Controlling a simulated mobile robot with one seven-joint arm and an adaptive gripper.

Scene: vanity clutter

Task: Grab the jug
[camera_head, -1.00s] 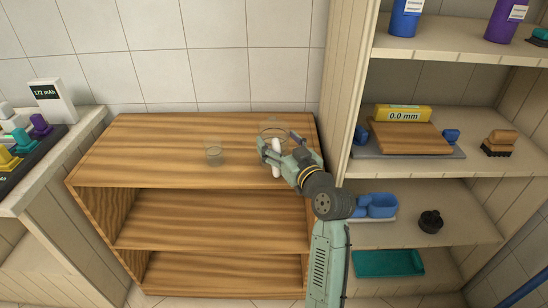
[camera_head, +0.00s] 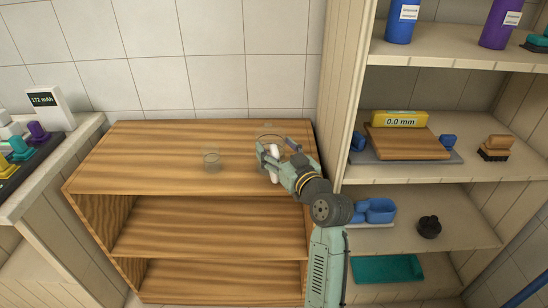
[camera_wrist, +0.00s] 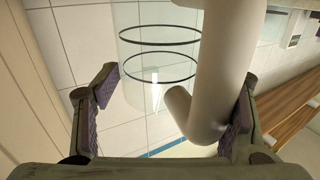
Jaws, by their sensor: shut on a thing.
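The jug is a clear vessel with dark rings and a thick pale handle. In the head view its pale handle (camera_head: 274,168) shows at my gripper (camera_head: 278,150), over the right part of the wooden cabinet top (camera_head: 140,160). In the wrist view the jug's handle (camera_wrist: 225,60) lies against the right finger pad, and its clear body stands between the fingers of my gripper (camera_wrist: 176,85). My gripper is shut on the jug with its fingers well apart. I cannot tell whether the jug's base touches the wood.
The cabinet top's left part is clear.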

